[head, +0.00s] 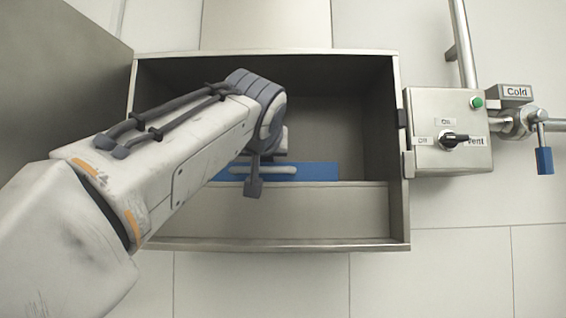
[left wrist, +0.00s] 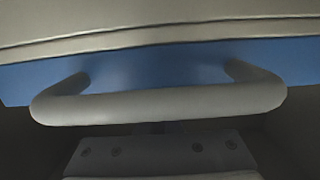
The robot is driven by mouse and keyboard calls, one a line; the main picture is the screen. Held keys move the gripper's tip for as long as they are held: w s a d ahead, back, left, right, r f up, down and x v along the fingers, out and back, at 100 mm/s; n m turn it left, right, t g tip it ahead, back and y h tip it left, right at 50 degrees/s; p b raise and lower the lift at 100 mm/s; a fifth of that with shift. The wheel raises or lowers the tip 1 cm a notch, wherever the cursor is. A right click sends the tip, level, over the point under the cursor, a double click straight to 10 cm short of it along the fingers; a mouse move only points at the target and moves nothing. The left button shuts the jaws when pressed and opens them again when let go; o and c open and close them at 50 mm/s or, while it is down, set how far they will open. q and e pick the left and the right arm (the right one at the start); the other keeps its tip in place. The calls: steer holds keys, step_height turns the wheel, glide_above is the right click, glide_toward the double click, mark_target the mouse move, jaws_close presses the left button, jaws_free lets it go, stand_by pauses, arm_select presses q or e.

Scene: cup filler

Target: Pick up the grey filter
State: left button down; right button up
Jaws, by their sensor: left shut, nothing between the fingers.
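A blue panel (head: 322,171) with a pale grey bar handle (head: 270,170) lies inside the open metal box. In the left wrist view the handle (left wrist: 160,106) crosses the frame, with the blue panel (left wrist: 160,65) behind it. I see no separate grey filter, and I cannot tell whether this handled piece is it. My left arm reaches into the box, and my left gripper (head: 254,186) is by the handle. In the left wrist view its grey body (left wrist: 160,152) is just below the handle. It is shut and empty; its fingertips are mostly hidden. My right gripper is not in view.
The metal box's right wall (head: 400,160) and front rim (head: 280,245) bound the space around my arm. A hinged lid or door (head: 70,45) stands at left. A control box (head: 447,132) with a black knob and a blue-handled valve (head: 544,160) are at right.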

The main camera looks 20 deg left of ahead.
arm_select(q)
steer(key=shift+f, duration=0.4)
steer(key=shift+s+d+f+b, duration=0.1)
steer(key=shift+s+d+b, duration=0.1)
steer(key=shift+s+b, duration=0.1)
steer(key=shift+s+d, duration=0.15)
steer(key=shift+s, duration=0.3)
